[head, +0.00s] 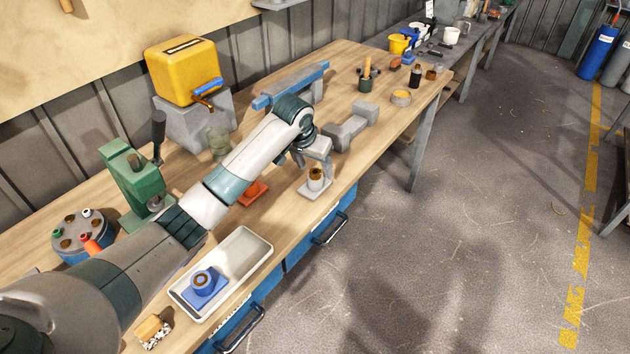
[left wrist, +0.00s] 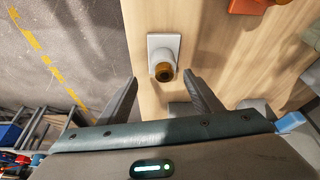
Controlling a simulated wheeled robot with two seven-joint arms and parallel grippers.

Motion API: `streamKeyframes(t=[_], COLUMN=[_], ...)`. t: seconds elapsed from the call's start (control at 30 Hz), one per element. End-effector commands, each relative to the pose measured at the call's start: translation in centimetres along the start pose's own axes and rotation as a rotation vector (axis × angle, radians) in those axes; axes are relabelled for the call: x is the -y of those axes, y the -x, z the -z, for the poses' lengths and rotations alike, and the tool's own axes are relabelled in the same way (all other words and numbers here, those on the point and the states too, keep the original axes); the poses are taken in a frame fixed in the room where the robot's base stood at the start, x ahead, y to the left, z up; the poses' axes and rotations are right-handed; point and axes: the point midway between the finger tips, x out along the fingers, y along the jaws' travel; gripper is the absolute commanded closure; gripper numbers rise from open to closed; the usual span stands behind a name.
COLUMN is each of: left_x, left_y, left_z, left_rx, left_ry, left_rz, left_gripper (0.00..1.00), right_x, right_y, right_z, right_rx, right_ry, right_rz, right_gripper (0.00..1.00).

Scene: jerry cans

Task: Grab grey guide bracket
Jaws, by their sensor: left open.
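The grey guide bracket (head: 314,190) is a pale square plate with an upright collar and a brown-orange bore, standing near the front edge of the workbench. In the left wrist view the bracket (left wrist: 163,47) lies just beyond the fingertips, roughly centred between them. My left gripper (head: 312,160) is open and empty, above and just behind the bracket in the head view. Its two fingers (left wrist: 160,79) are spread apart in the left wrist view. Whether they touch the bracket cannot be told. My right gripper is not in view.
An orange bracket (head: 252,192) lies left of the grey one, partly behind my arm. A blue bracket (head: 204,287) sits in a pale tray (head: 255,252).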

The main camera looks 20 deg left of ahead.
Motion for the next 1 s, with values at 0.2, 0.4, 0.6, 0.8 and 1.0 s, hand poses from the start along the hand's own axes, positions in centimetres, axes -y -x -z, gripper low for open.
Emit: streamKeyframes(t=[0.2, 0.4, 0.6, 0.8, 1.0], left_x=[0.0, 0.0, 0.1, 0.5, 0.7], left_y=[-1.8, -1.9, -2.0, -3.3, -5.8], left_z=[0.0, 0.0, 0.0, -0.2, -0.5], left_rx=[0.001, 0.000, 0.000, 0.002, 0.002], left_ry=[0.000, 0.000, 0.000, 0.001, 0.001], left_rz=[0.000, 0.000, 0.000, 0.001, 0.000], left_gripper=[0.41, 0.41, 0.41, 0.41, 0.41], right_x=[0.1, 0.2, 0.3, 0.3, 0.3], right_y=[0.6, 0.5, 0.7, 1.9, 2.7], right_z=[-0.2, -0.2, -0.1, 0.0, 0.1], right_rx=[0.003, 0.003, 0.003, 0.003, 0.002], right_ry=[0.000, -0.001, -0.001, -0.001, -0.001], right_rz=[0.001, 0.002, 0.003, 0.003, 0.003], right_gripper=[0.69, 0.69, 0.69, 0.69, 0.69])
